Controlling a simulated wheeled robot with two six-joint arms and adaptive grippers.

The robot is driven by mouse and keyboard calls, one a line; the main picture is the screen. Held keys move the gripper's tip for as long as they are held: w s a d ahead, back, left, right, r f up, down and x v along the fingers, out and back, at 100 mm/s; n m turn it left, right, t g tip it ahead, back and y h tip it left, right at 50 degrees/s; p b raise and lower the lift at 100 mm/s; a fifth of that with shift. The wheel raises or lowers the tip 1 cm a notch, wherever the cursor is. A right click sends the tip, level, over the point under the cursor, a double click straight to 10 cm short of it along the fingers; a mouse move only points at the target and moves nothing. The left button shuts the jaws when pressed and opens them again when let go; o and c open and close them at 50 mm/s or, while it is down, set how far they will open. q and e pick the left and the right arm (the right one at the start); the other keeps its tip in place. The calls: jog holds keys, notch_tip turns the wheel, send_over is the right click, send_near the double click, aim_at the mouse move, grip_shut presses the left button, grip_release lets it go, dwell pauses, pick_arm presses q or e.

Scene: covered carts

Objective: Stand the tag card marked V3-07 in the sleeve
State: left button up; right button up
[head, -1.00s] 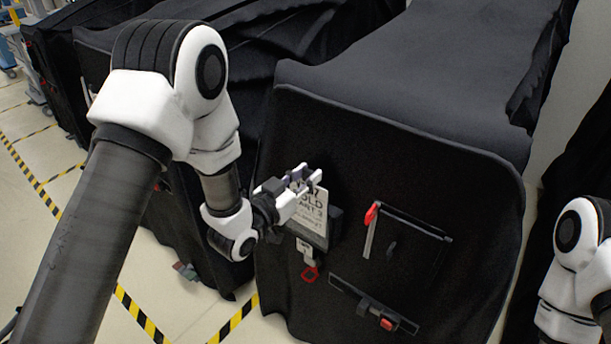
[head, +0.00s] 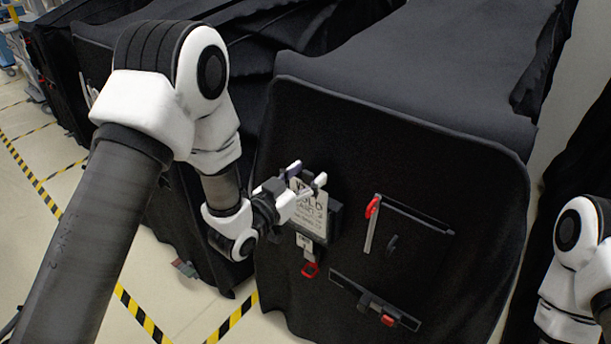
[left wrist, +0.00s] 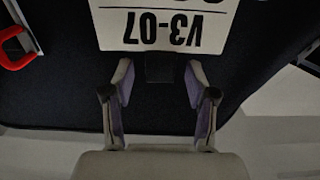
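The white tag card (head: 313,213) stands nearly upright against the front of the black-covered cart, tilted a little in the head view. Its V3-07 marking reads upside down in the left wrist view (left wrist: 168,28). A dark holder (head: 335,221), seemingly the sleeve, shows behind and right of the card; how deep the card sits is unclear. My left gripper (head: 307,174) is open at the card's top edge. My right gripper is out of view.
A red-ended latch (head: 371,209) and flap sit right of the card. Below are a red ring tag (head: 310,269) and a dark slot strip with a red piece (head: 387,320). Other covered carts stand at left; striped tape marks the floor.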

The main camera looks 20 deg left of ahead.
pick_arm(q)
jog(key=v, duration=0.7)
jog(key=shift+s, duration=0.2)
jog(key=shift+a, duration=0.1)
jog(key=s+f+g+y, duration=0.1)
jog(key=s+f+g, duration=0.25)
jog(key=f, duration=0.45)
jog(key=s+f+n+g+y, duration=0.1)
jog(key=s+f+g, duration=0.1)
jog(key=s+f, duration=0.45)
jog(key=s+f+g+y, duration=0.1)
jog(key=s+f+g, duration=0.15)
jog(key=f, duration=0.75)
jog(key=s+a+f+n+g+y, duration=0.1)
jog(key=s+a+f+g, duration=0.1)
jog(key=s, duration=0.6)
jog(key=s+a+f+n+g+y, duration=0.2)
jog(key=s+a+f+g, duration=0.1)
jog(key=s+f+g, duration=0.2)
jog(key=s+g, duration=0.2)
jog(key=shift+s, duration=0.4)
